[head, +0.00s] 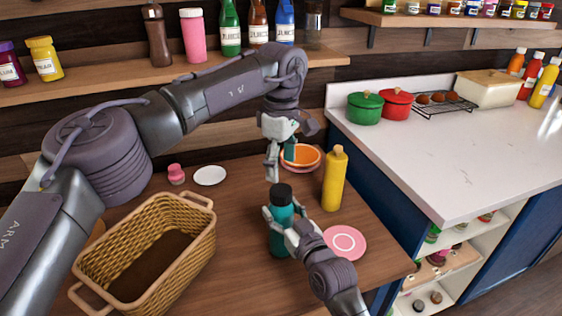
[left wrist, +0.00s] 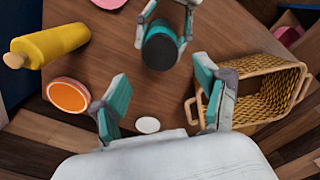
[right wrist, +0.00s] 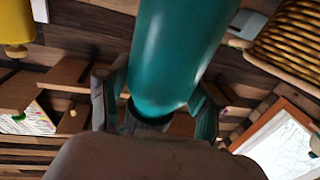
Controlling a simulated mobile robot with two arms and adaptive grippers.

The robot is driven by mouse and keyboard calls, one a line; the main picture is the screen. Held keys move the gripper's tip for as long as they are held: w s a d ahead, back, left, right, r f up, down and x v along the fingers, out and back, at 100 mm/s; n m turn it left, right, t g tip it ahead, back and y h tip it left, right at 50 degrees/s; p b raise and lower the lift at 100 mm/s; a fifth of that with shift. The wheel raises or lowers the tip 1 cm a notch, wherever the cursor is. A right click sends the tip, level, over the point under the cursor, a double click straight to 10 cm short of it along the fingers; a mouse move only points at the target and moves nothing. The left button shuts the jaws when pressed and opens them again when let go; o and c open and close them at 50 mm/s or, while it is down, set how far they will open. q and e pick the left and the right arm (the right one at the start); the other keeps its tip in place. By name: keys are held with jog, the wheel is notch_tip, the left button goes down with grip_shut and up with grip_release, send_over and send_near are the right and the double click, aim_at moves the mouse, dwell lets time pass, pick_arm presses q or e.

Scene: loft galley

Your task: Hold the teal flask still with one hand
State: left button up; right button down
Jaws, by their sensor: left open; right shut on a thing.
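The teal flask (head: 279,229) stands upright on the wooden table in the head view, its black cap (head: 282,193) on top. My right gripper (head: 280,216) is shut on its body from the right side. The right wrist view shows the teal flask (right wrist: 178,60) filling the space between the fingers, and the left wrist view shows its black cap (left wrist: 160,48) from above. My left gripper (head: 280,160) is open and empty, above and behind the flask. In the left wrist view its two fingers (left wrist: 165,108) are spread well apart with nothing between them.
A yellow bottle (head: 334,180) stands right of the flask, with an orange bowl (head: 315,166) behind. A pink plate (head: 343,243) lies near the right arm. A wicker basket (head: 190,240) is at left. A white saucer (head: 210,175) and pink jar (head: 176,175) sit at the back.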

aim_at(281, 190)
pick_arm(q)
jog(key=shift+f, duration=4)
jog(key=c, duration=1.2)
jog(key=n, duration=0.4)
jog(key=shift+n, duration=0.4)
jog(key=n, duration=0.9)
jog(key=shift+r+n, duration=0.1)
jog(key=shift+n, duration=0.3)
jog(key=n, duration=0.6)
jog(key=shift+n, duration=0.3)
jog(key=shift+r, duration=0.15)
